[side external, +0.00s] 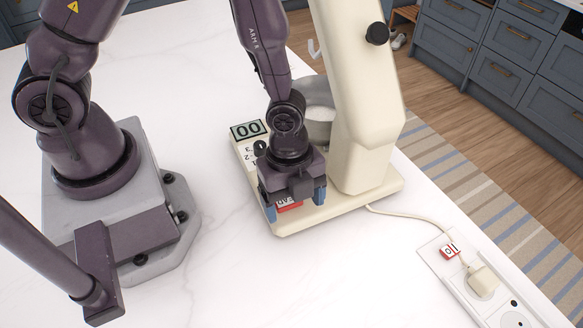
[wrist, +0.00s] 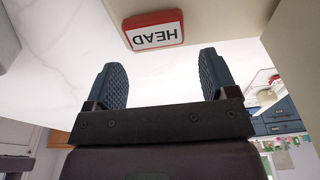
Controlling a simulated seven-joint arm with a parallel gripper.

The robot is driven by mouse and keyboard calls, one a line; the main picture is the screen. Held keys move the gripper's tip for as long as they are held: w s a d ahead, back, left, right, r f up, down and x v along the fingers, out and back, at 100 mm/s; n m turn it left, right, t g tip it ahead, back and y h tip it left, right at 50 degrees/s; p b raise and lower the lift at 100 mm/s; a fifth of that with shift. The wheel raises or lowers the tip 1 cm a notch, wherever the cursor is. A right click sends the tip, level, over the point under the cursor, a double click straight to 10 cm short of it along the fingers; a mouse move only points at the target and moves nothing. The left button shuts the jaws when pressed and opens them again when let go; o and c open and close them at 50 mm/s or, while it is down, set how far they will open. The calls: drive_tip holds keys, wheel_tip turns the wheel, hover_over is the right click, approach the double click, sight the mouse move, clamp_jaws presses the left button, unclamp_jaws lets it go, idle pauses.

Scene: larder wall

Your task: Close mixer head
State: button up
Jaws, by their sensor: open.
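The cream mixer stands on the white counter in the side view. Its tall upright part (side external: 365,120) runs off the top edge, so I cannot see all of the head. A grey metal bowl (side external: 318,110) sits behind my arm, partly hidden. A red-framed button (side external: 289,205) is on the mixer base, partly covered by my gripper (side external: 295,203). In the wrist view the red button (wrist: 154,30) has a white face reading HEAD, upside down. My gripper (wrist: 162,65) is open and empty, with its blue fingers apart on either side below the button.
A display reading 00 (side external: 248,130) and a black dial (side external: 260,147) are on the base beside my gripper. A black knob (side external: 377,33) sticks out of the upright part. A cord (side external: 410,211) runs to a power strip (side external: 465,272). The counter in front is clear.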

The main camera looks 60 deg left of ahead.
sight(290, 202)
wheel_tip(290, 202, up, 11)
drive_tip(key=a, duration=0.1)
drive_tip(key=shift+a+r, duration=0.15)
drive_tip(key=shift+a, duration=0.15)
drive_tip(key=shift+y, duration=0.9)
drive_tip(key=f, duration=1.3)
drive_tip(key=shift+w+a, duration=0.1)
drive_tip(key=shift+a, duration=0.1)
